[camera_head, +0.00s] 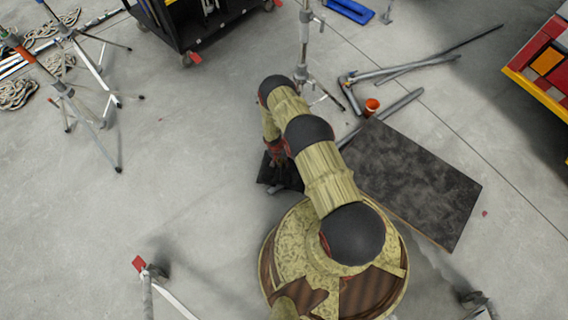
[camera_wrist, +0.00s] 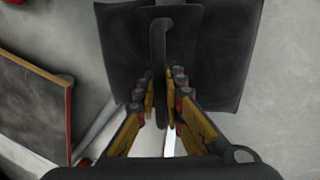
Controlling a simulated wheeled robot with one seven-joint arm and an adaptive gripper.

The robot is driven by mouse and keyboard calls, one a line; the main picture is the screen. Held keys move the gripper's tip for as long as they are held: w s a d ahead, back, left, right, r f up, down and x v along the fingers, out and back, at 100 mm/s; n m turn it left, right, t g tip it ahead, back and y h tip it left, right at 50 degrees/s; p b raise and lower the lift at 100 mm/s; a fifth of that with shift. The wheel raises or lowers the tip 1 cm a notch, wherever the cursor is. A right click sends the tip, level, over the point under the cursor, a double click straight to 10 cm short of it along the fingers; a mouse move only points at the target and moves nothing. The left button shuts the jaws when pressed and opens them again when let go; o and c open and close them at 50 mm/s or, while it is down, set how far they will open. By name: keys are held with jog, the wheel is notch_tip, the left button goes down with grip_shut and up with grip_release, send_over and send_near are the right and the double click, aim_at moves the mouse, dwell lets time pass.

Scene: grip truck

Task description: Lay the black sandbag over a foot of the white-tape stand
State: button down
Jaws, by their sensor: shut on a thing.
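My gripper (camera_wrist: 161,88) is shut on the strap handle of the black sandbag (camera_wrist: 222,50), which hangs with a dark lobe on each side of the strap. In the head view the sandbag (camera_head: 266,172) shows partly beside my arm, which hides the rest of it and most of my gripper. A grey metal stand (camera_head: 304,42) stands beyond my arm at the top centre, its lower part partly hidden. More tripod stands (camera_head: 92,70) are at the upper left. I cannot tell for certain which stand carries white tape.
A dark flat board (camera_head: 410,180) lies right of my arm, with loose pipes (camera_head: 400,70) and an orange-red item (camera_head: 371,106) behind it. A black cart (camera_head: 205,25) is at the top. Rope (camera_head: 18,94) lies far left. The floor at left centre is clear.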

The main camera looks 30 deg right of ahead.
jog(key=shift+w, duration=0.2)
jog(key=c, duration=2.3)
grip_release()
jog(key=o, duration=0.5)
jog(key=shift+s+f, duration=0.1)
jog(key=shift+s, duration=0.05)
jog(key=shift+s+f, duration=0.1)
jog(key=shift+s, duration=0.1)
jog(key=shift+w+a+r, duration=0.1)
jog(key=shift+w+r, duration=0.1)
jog(key=shift+r, duration=0.3)
jog(key=v, duration=1.1)
